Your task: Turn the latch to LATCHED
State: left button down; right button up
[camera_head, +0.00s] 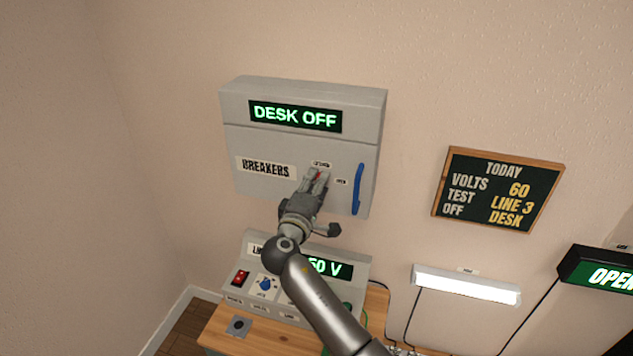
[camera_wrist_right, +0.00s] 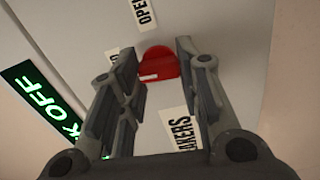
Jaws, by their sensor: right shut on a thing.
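The red latch (camera_wrist_right: 158,62) is on the front of the grey breaker box (camera_head: 235,145). In the head view only a small red bit of it shows between the fingertips of my right gripper (camera_head: 319,174). In the right wrist view the fingers stand on both sides of the latch, and my right gripper is shut on it. A short white mark shows on the latch; I cannot tell which label it points to. A label reading OPEN (camera_head: 341,182) is right of the latch. Another small label (camera_head: 321,163) sits just above it, too small to read surely. My left gripper is not in view.
A blue handle (camera_head: 358,188) stands on the right of the box door, close to my right gripper. The display (camera_head: 295,116) above reads DESK OFF. Below, a grey console (camera_head: 246,250) with knobs stands on a wooden table (camera_head: 218,327). A chalkboard (camera_head: 498,188) hangs at right.

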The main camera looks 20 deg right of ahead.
jog(key=shift+a+r+n, duration=0.1)
jog(key=shift+n, duration=0.5)
jog(key=o, duration=1)
jog(key=shift+w, duration=0.1)
jog(key=v, duration=1.2)
